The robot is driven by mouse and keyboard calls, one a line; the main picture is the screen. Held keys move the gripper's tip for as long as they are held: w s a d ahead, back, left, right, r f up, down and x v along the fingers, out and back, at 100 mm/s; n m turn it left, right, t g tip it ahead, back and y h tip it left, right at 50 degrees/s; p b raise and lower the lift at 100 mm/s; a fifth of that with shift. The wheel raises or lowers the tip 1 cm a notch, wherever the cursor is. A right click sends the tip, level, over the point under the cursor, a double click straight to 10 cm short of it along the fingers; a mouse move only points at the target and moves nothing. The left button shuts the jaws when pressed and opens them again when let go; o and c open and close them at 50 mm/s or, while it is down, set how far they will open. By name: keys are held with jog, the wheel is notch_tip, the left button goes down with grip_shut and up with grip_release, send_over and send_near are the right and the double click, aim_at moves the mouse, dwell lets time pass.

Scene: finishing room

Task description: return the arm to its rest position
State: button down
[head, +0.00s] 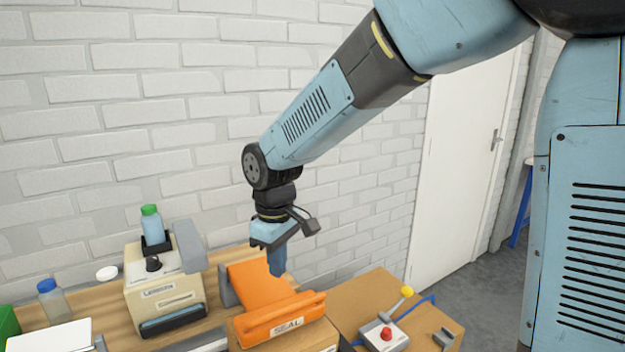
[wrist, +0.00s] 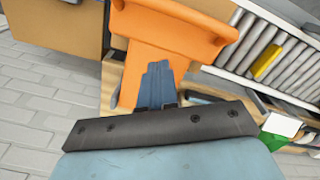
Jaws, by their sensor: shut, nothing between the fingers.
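My arm reaches out from the upper right in the head view, and my gripper (head: 277,268) hangs pointing down above the orange sealer (head: 262,290) marked SEAL. The fingers are closed together with nothing between them. In the wrist view the shut fingers (wrist: 157,85) show in front of the orange surface (wrist: 165,35). I cannot tell whether the fingertips touch the sealer or are just above it.
Left of the sealer is a cream machine (head: 165,294) with a green-capped bottle (head: 152,226). A blue-capped bottle (head: 53,299) stands farther left. A control box (head: 384,337) with a red button and yellow-knobbed lever sits right. Rollers (wrist: 262,50) show in the wrist view. A brick wall (head: 120,120) stands behind.

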jog(key=s+d+r+m+t+y, duration=0.1)
jog(key=d+r+m, duration=0.25)
jog(key=d, duration=0.45)
jog(key=d+r+m+t, duration=0.1)
jog(key=d+r+m, duration=0.1)
jog(key=d+r, duration=0.5)
jog(key=s+d+m+t, duration=0.1)
jog(key=s+d+m, duration=0.2)
jog(key=s+d, duration=0.2)
jog(key=s+d+r+m+t+h, duration=0.1)
jog(key=s+d, duration=0.4)
jog(key=d, duration=0.5)
jog(key=m+t, duration=0.1)
jog(key=m, duration=0.1)
jog(key=shift+d+m+t, duration=0.25)
jog(key=shift+m+t, duration=0.05)
jog(key=shift+m, duration=0.05)
jog(key=c, duration=1.8)
grip_release()
jog(key=shift+s, duration=0.1)
jog(key=shift+c, duration=0.2)
